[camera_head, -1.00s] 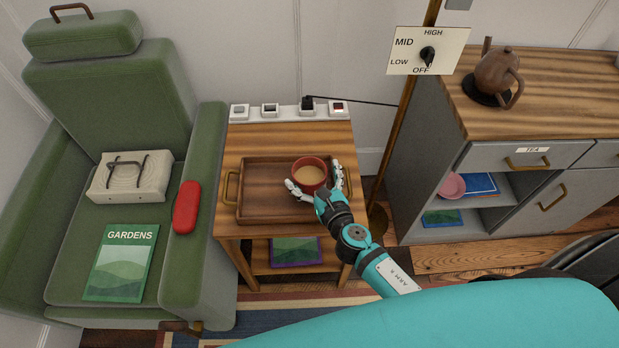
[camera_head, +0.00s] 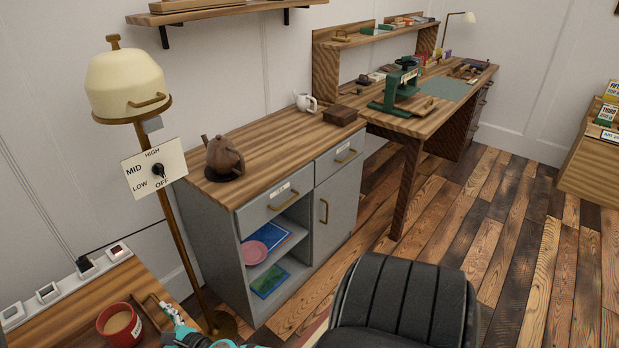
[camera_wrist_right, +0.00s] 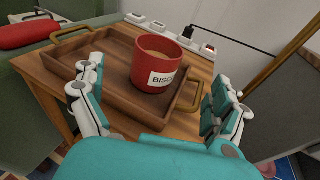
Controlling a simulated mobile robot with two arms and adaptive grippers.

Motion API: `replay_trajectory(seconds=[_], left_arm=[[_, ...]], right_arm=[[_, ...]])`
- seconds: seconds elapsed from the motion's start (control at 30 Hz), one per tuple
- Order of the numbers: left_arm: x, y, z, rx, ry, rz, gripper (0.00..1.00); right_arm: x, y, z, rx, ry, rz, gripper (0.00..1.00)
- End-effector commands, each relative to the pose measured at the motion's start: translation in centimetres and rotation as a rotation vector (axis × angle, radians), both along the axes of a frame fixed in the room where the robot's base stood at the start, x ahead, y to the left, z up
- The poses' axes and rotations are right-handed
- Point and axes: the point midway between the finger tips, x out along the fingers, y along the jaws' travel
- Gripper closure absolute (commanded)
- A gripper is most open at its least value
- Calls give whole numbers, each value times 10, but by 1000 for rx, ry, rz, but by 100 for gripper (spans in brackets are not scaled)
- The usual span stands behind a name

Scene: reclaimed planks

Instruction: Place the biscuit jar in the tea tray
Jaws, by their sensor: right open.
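The biscuit jar (camera_wrist_right: 158,62) is a red cylinder with a white label, partly reading "BISC", and a tan top. It stands upright inside the wooden tea tray (camera_wrist_right: 97,104), near its right end. The tray has brass handles and sits on a small side table. In the head view the jar (camera_head: 119,326) shows at the lower left, with a corner of the tray (camera_head: 152,309) beside it. My right gripper (camera_wrist_right: 158,92) is open; its fingers are spread on either side, apart from the jar. Its tip also shows in the head view (camera_head: 178,322). My left gripper is out of view.
A power strip (camera_head: 47,292) runs along the table's back edge. A brass lamp pole (camera_head: 182,235) with a dial sign stands right of the table. A grey cabinet (camera_head: 335,200) carries a brown teapot (camera_head: 224,157). A black chair (camera_head: 405,300) stands in front.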

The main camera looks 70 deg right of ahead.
Motion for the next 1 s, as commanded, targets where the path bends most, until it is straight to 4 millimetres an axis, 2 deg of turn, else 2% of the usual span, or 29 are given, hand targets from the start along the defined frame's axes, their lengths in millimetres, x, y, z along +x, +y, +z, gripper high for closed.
replay_trajectory(seconds=[0.07, 0.17, 0.33, 0.47, 0.53, 0.6, 0.77, 0.87, 0.97, 1.0], left_arm=[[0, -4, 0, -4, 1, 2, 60], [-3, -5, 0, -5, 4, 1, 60], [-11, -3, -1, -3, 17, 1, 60], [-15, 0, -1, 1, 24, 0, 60], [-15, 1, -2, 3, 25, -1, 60], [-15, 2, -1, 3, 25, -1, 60], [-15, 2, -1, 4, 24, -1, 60], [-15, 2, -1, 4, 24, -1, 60], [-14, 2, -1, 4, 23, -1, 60], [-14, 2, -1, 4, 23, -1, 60]], right_arm=[[-1, 5, 5, 78, 0, -12, 0], [-3, 16, 19, 324, 4, -47, 0], [-11, 38, 43, 897, 42, -129, 0], [-19, 48, 41, 1306, 110, -211, 0], [-26, 50, 23, 1510, 169, -287, 0], [-35, 49, -13, 1663, 236, -393, 0], [-64, 41, -93, 1816, 346, -617, 0], [-93, 34, -151, 1883, 408, -789, 0], [-141, 26, -217, 1955, 464, -1021, 0], [-166, 22, -245, 1980, 481, -1134, 0]])
